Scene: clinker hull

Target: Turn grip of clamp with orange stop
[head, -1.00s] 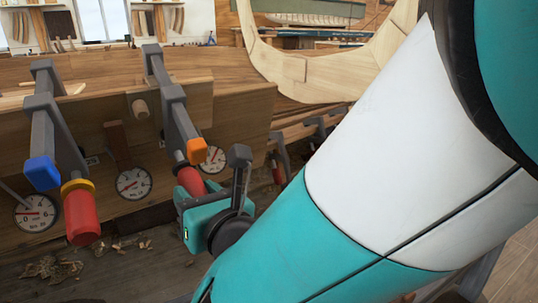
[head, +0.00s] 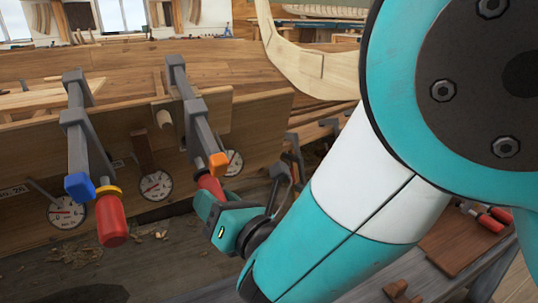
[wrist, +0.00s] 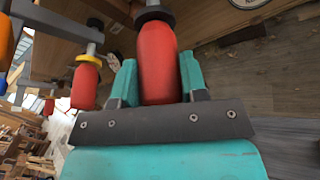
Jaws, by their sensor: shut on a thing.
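The clamp with the orange stop (head: 219,164) hangs on the hull plank in the middle of the head view. Its red grip (head: 209,186) points down towards me. My teal gripper (head: 204,204) is around the lower part of this grip. In the wrist view the red grip (wrist: 158,45), under a dark collar, stands between the two teal fingers of my gripper (wrist: 159,80). The fingers are shut on its sides. The grip's lower end is hidden behind the gripper's dark plate.
A second clamp with a blue stop (head: 79,186), yellow collar and red grip (head: 112,221) hangs to the left. Round dials (head: 156,186) sit on the plank behind. My arm covers the right side. Wood shavings (head: 75,250) lie below.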

